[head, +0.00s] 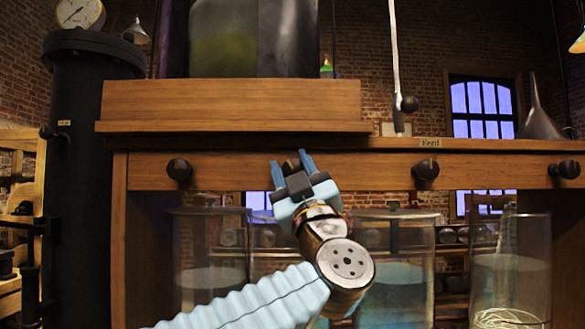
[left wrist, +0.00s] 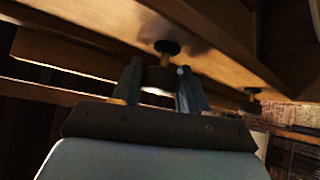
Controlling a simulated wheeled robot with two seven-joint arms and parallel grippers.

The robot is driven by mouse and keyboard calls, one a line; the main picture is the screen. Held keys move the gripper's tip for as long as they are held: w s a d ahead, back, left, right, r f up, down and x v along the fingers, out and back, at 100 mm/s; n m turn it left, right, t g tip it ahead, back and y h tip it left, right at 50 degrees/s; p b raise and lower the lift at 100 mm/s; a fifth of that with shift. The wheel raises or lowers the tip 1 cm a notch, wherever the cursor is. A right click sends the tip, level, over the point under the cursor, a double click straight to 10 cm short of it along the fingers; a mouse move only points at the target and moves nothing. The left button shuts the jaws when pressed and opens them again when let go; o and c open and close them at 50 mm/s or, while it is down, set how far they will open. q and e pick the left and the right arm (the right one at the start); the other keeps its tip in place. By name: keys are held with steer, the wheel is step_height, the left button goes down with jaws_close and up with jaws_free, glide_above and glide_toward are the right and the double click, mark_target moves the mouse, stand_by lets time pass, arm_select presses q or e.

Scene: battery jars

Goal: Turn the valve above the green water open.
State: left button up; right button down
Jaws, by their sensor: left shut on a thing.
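My left gripper (head: 290,165) is raised to the wooden beam and shut on a dark round valve knob (head: 291,163), mostly hidden by its fingers. In the left wrist view the gripper (left wrist: 160,78) has a dark, brownish piece between its two blue fingers. Below it stands a glass jar (head: 262,235), mostly covered by my arm, so I cannot tell its water colour. The jar to its right (head: 400,285) holds blue-green water. The left jar (head: 208,285) and right jar (head: 510,285) hold paler liquid. My right gripper is not in view.
Other dark knobs sit on the beam at left (head: 179,169), right (head: 425,170) and far right (head: 564,169). A large tank (head: 255,40) stands on the wooden shelf (head: 230,103) above. A black column with a gauge (head: 90,150) stands at left.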

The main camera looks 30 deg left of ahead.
arm_select(q)
steer(key=n+g+y, duration=0.1)
steer(key=n+g, duration=0.3)
steer(key=n, duration=0.1)
steer(key=n+g+y+p, duration=0.1)
steer(key=n+g, duration=0.3)
steer(key=shift+r+n, duration=0.1)
steer(key=shift+n, duration=0.3)
steer(key=n+g+h, duration=0.1)
steer(key=n+g, duration=0.1)
steer(key=n, duration=0.1)
steer(key=n+g+h, duration=0.1)
steer(key=n+g, duration=0.1)
steer(key=n, duration=0.1)
steer(key=shift+h, duration=0.4)
steer(key=shift+s+a+g, duration=0.1)
steer(key=shift+g, duration=0.2)
steer(key=o, duration=1)
steer(key=shift+c, duration=0.2)
